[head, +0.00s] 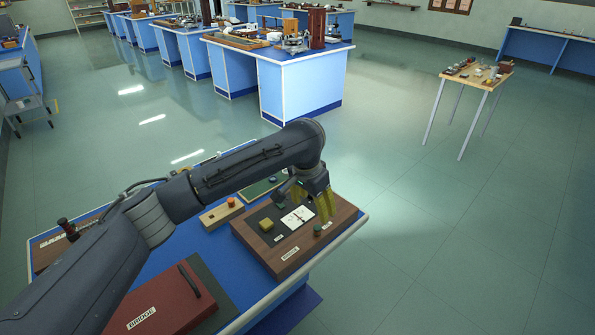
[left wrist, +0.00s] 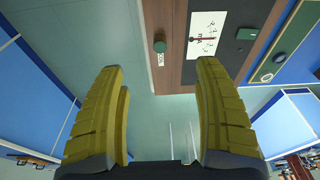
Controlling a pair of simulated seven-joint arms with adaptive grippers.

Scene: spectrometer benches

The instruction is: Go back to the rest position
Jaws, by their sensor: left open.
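My left gripper (head: 324,208) hangs at the end of the left arm, over the right end of a wooden instrument box on the blue bench. Its yellow fingers are spread apart with nothing between them, as the left wrist view (left wrist: 158,75) also shows. In the left wrist view, the meter face (left wrist: 207,30) and green knob (left wrist: 159,46) lie beyond the fingertips. My right gripper is not in view.
A red box (head: 165,308) labelled BRIDGE lies at the bench's front. A small wooden block with an orange button (head: 222,213) sits left of the instrument box. Open floor (head: 440,230) lies to the right, with a small wooden table (head: 482,80) farther off.

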